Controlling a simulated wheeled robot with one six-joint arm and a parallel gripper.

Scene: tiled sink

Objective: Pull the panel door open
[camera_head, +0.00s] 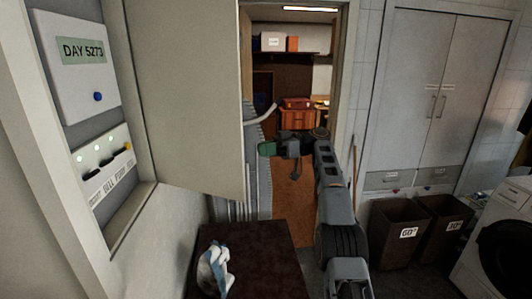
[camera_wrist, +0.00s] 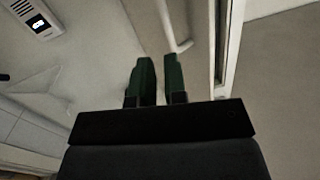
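The panel door (camera_head: 186,85) is a large plain beige panel that stands swung out beside the wall recess at left in the head view. A pale bar handle (camera_head: 262,116) sticks out at its right edge. My gripper (camera_head: 266,148) is just below the handle and appears apart from it. In the wrist view its two green fingers (camera_wrist: 159,70) are separated by a narrow gap with nothing between them. A pale bar, apparently the handle (camera_wrist: 172,28), shows beyond the fingertips. I cannot tell the exact depth between them.
The recess holds a "DAY 5273" box (camera_head: 80,70) and a switch panel (camera_head: 103,165). A dark table (camera_head: 268,262) with a blue-white object (camera_head: 214,268) stands below the door. Bins (camera_head: 399,232), a washing machine (camera_head: 500,245) and a grey cabinet (camera_head: 430,90) are at right.

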